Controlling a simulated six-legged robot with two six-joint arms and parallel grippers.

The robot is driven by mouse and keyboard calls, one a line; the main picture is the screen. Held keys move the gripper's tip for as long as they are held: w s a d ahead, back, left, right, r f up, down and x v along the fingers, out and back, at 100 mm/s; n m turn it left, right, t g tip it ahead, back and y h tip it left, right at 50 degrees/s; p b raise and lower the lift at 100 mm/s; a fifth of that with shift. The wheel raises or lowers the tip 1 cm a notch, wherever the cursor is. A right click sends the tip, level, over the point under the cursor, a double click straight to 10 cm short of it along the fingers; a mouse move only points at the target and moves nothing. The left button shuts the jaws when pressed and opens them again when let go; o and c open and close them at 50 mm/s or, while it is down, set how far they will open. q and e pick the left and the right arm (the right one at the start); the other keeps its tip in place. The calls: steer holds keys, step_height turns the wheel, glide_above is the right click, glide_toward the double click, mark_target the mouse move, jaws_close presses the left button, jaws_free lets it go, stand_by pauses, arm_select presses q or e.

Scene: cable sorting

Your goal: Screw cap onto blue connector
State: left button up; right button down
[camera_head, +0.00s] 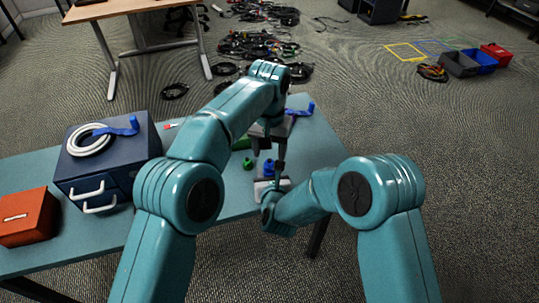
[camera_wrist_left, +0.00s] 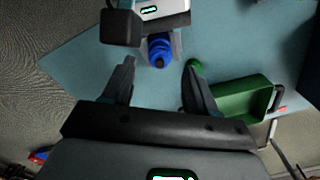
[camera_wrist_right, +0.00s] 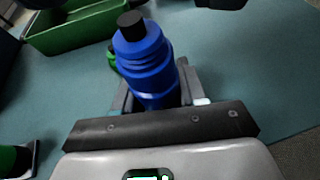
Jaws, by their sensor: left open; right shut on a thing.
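The blue connector (camera_wrist_right: 150,75) stands between the fingers of my right gripper (camera_wrist_right: 155,98), which is shut on it; its narrow end is black. It also shows in the head view (camera_head: 268,167) and the left wrist view (camera_wrist_left: 160,50). My left gripper (camera_head: 270,152) is open and empty, just above the connector; its two fingers (camera_wrist_left: 158,88) are spread in the left wrist view. A small green round piece (camera_wrist_left: 194,66) is beside the connector, apart from the left fingers. It also shows in the head view (camera_head: 248,163). I cannot tell whether it is the cap.
A green bin (camera_wrist_left: 238,104) lies close by on the teal table (camera_head: 222,205). A dark blue toolbox (camera_head: 105,165) carrying a white cable coil (camera_head: 88,140) and an orange box (camera_head: 27,217) stand at left. A blue item (camera_head: 302,111) is near the far edge.

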mark_target(269, 160)
arm_select(q)
steer(key=shift+c, duration=0.5)
step_height(269, 160, up, 2)
steer(key=n, duration=0.3)
steer(key=shift+w+n, duration=0.1)
steer(key=shift+n, duration=0.3)
steer(key=n, duration=0.1)
steer(key=r+n, duration=0.1)
steer(key=n, duration=0.1)
steer(key=shift+r, duration=0.25)
steer(key=shift+f, duration=4)
